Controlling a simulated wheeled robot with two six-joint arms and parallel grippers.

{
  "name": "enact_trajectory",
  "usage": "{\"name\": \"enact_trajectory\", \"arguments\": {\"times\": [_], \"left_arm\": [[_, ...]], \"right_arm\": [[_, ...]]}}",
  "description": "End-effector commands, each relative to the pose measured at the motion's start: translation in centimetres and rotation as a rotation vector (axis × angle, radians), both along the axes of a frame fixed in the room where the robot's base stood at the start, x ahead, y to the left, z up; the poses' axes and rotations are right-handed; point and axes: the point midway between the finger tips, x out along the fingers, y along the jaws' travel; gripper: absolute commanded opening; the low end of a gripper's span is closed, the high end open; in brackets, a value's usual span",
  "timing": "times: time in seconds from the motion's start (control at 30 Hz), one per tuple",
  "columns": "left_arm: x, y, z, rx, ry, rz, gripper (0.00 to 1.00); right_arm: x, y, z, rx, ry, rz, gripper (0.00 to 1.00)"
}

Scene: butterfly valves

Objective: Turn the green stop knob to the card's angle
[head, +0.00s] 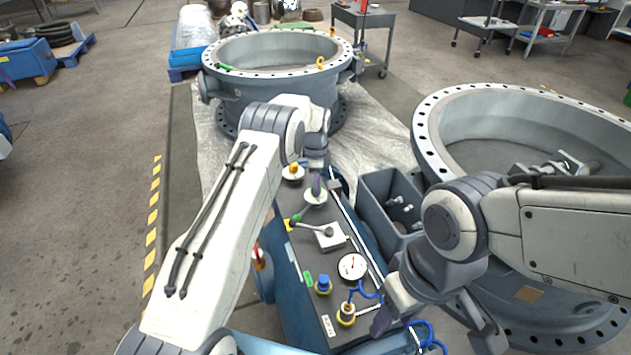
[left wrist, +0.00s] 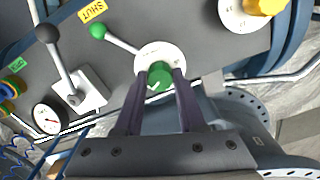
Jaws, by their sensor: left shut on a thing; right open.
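The green stop knob (left wrist: 160,76) sits on a round white dial plate (left wrist: 174,48) in the left wrist view. A pale mark on the knob points toward the lower left. My left gripper (head: 316,184) reaches down to the panel in the head view. Its two dark fingers are on either side of the knob and shut on it. They hide part of the dial. A green card (head: 308,278) lies on the panel, with a white card (head: 328,325) nearer me; I cannot read either. My right gripper (head: 435,326) is open and empty, right of the panel's near end.
A green-tipped lever (left wrist: 120,44) extends from the dial. Close by are a black-ball lever (left wrist: 58,65), a yellow knob (left wrist: 262,5) and a gauge (head: 352,267). A grey bin (head: 375,188) stands right of the panel. Large valve bodies (head: 275,85) stand behind and right.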

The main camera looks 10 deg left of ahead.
Motion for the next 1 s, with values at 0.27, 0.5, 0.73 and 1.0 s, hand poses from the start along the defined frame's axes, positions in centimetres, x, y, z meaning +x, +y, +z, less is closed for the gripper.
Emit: {"name": "enact_trajectory", "arguments": {"times": [0.27, 0.5, 0.73, 1.0], "left_arm": [[0.0, 0.0, 0.2, 0.001, 0.001, 0.264, 0.00], [0.0, 0.0, 0.1, 0.001, 0.000, 0.491, 0.00], [0.0, 0.0, 0.1, 0.000, -0.001, 0.710, 0.00], [0.0, 0.0, 0.1, 0.001, -0.001, 0.966, 0.00]], "right_arm": [[0.0, 0.0, 1.2, 0.000, 0.000, 0.000, 0.50], [0.0, 0.0, 1.7, 0.000, 0.000, 0.000, 0.50], [0.0, 0.0, 2.0, 0.000, 0.000, 0.000, 0.50], [0.0, 0.0, 2.3, 0.000, 0.000, 0.000, 0.50]]}}
